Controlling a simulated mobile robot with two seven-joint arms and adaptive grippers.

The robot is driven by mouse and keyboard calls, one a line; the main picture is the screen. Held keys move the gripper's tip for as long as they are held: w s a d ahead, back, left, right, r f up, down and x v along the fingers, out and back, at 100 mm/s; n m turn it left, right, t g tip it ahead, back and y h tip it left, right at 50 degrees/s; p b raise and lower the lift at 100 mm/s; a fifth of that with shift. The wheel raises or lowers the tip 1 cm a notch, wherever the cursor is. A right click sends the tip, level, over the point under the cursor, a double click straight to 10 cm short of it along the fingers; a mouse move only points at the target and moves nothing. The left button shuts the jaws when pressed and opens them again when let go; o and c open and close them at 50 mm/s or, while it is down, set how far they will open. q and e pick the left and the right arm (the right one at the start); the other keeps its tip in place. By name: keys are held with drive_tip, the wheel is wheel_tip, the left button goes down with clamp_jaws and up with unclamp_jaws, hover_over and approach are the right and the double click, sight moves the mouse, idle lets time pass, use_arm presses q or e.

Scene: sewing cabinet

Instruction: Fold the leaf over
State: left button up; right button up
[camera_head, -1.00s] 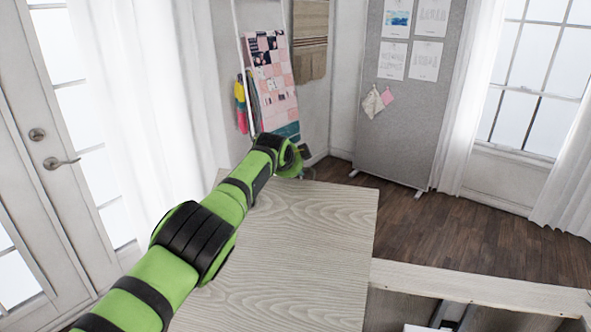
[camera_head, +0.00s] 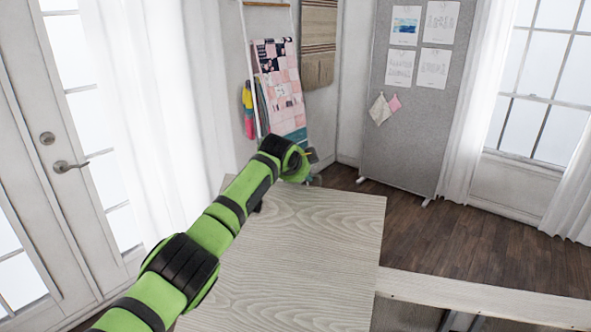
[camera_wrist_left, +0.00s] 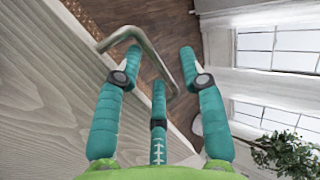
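The leaf (camera_head: 300,250) is a pale wood-grained board in the middle of the head view; its exact tilt is hard to tell. It also fills the left of the left wrist view (camera_wrist_left: 50,100). A bent metal handle (camera_wrist_left: 150,52) shows at its edge in the wrist view. My left gripper (camera_wrist_left: 158,62) has its teal fingers spread, with the handle's bar passing between them; I see no finger closed on it. In the head view my green left arm reaches over the leaf to its far edge, and the wrist hides most of the fingers. My right gripper is out of view.
A pale cabinet rim (camera_head: 480,298) runs right from the leaf, with an open recess below it. A grey pinboard (camera_head: 415,110) stands behind on the dark wood floor (camera_head: 470,235). A ladder rack with a quilt (camera_head: 280,90) is beyond my wrist. Glazed doors are at left.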

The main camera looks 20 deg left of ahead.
use_arm(q)
drive_tip(key=shift+v, duration=2.45)
drive_tip(key=shift+a, duration=0.2)
